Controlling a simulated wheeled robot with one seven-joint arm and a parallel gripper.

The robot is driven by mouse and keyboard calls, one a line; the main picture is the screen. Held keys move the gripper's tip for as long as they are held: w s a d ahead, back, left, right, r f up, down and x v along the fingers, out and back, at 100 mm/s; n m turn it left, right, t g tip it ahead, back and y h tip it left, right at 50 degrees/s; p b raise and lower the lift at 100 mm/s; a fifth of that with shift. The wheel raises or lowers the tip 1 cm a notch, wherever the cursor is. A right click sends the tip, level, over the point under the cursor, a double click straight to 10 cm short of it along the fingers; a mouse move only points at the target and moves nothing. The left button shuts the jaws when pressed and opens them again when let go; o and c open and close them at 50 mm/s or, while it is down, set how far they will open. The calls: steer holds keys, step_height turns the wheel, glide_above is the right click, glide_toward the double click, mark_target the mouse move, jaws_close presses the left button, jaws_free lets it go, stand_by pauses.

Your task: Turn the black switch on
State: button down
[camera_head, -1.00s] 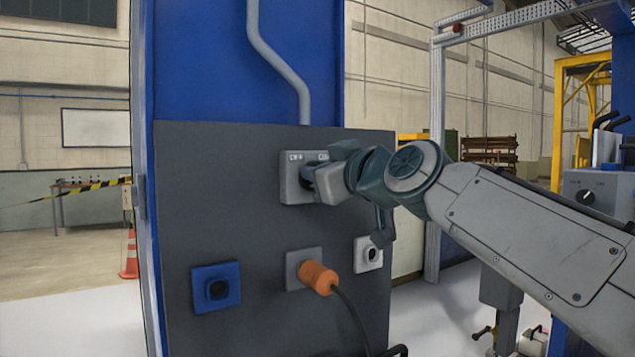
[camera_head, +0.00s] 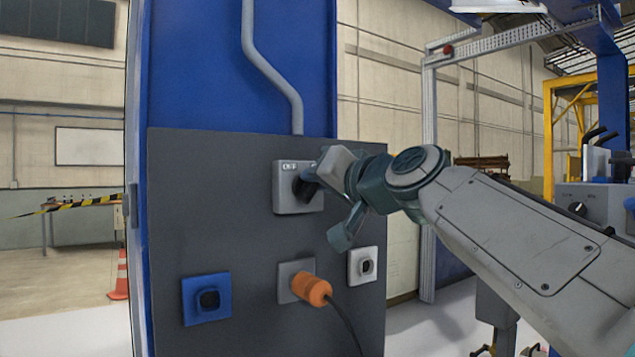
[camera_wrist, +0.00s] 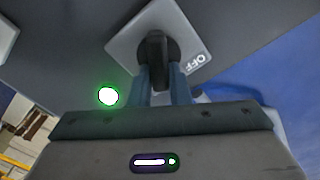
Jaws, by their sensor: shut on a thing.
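The black switch (camera_wrist: 156,52) is a dark knob on a light grey square box (camera_head: 287,203) mounted on a dark grey panel. The word OFF is readable on the box in the wrist view. My gripper (camera_wrist: 164,75) reaches the knob from the front, with its two blue-grey fingers closed on either side of it. In the head view my gripper (camera_head: 314,182) covers the right part of the box face and part of the label. The knob points straight along the fingers in the wrist view. An ON label cannot be read now.
A bright green-rimmed spot (camera_wrist: 108,96) shows beside the fingers.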

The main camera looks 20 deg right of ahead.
steer(key=shift+w+d+f+m, duration=0.1)
steer(key=shift+f+m, duration=0.25)
steer(key=shift+m, duration=0.65)
steer(key=c, duration=1.4)
jaws_free()
steer(key=shift+o, duration=0.2)
steer(key=shift+r, duration=0.15)
